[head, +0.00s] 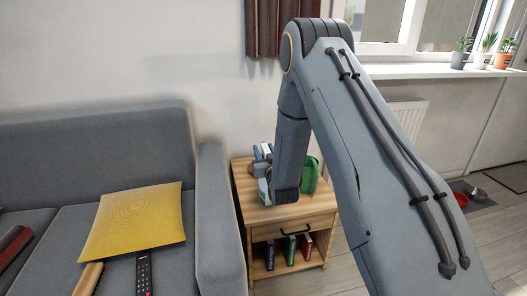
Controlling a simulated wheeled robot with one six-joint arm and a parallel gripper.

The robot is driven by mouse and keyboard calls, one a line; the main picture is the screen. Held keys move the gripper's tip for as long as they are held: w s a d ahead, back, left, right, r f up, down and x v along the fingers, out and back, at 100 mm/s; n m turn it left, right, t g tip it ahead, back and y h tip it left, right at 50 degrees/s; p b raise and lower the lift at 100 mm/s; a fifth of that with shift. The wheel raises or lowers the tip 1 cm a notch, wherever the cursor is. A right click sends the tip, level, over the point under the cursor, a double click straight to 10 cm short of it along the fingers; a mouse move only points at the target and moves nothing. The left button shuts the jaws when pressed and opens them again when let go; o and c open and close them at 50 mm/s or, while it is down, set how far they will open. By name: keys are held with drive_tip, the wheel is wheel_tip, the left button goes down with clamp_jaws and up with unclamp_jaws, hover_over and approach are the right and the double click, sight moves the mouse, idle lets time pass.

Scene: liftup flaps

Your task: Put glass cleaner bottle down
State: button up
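My gripper (262,172) is over the wooden side table (282,216), at the end of my arm bent down towards the tabletop. My wrist hides most of it, so its fingers do not show clearly. A small white and bluish thing (264,189) shows beside my wrist at the gripper; it may be the glass cleaner bottle, but most of it is hidden. I cannot tell whether it touches the tabletop or whether the fingers are shut on it.
A green object (310,175) stands on the table right of my wrist. Several books (290,248) stand on the shelf below the drawer. The grey sofa's armrest (216,220) is close on the left. The table's front part is bare.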

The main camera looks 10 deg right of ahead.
drive_tip(key=shift+r, duration=0.15)
drive_tip(key=s+p, duration=0.1)
drive_tip(key=s, duration=1.1)
